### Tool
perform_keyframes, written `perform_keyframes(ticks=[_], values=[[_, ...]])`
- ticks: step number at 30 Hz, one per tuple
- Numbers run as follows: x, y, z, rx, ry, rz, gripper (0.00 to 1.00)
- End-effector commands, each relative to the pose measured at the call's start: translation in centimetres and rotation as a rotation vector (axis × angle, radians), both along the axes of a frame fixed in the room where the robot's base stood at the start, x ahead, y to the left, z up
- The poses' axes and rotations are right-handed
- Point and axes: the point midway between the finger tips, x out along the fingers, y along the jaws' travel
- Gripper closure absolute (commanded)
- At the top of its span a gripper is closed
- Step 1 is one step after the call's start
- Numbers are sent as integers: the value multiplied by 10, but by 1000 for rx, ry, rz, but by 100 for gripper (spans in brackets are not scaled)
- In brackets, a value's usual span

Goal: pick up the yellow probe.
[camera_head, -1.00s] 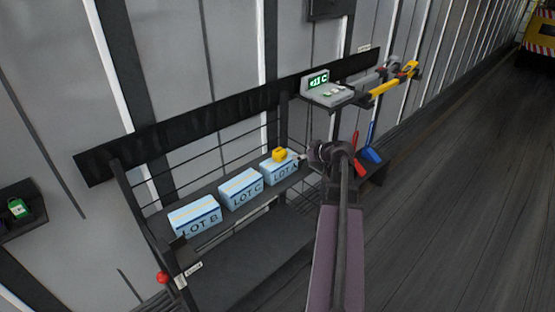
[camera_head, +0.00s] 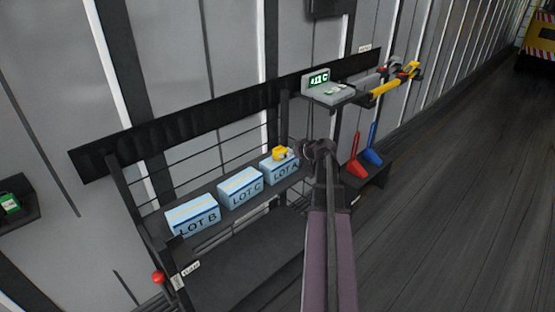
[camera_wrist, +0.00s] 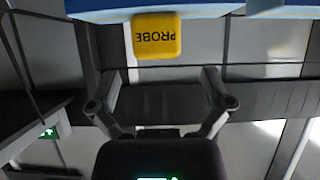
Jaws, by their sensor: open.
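The yellow probe (camera_head: 279,154) is a small block sitting on top of the LOT A box (camera_head: 275,171), the rightmost of three light-blue boxes on the rack shelf. In the wrist view the probe (camera_wrist: 157,36) appears upside down with the word PROBE on its face, at the top centre. My gripper (camera_wrist: 158,78) is open, with one finger to each side below the probe. The probe lies just beyond the fingertips, roughly centred between them, and nothing is held. In the head view my gripper (camera_head: 296,150) is small and close to the probe's right side.
The LOT C box (camera_head: 241,188) and LOT B box (camera_head: 193,215) stand left of LOT A. A ledge with a green display (camera_head: 319,79) is above right. Red (camera_head: 354,158) and blue (camera_head: 372,146) scoop-like tools stand on a low stand at right. Open floor lies right.

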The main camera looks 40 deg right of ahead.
Motion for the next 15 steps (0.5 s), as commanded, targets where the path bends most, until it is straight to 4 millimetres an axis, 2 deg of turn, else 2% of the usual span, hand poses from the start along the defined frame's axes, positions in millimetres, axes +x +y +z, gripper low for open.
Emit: perform_keyframes(ticks=[3,15], values=[[6,0,-4,0,0,-1,0],[7,0,-4,0,0,-1,0]])
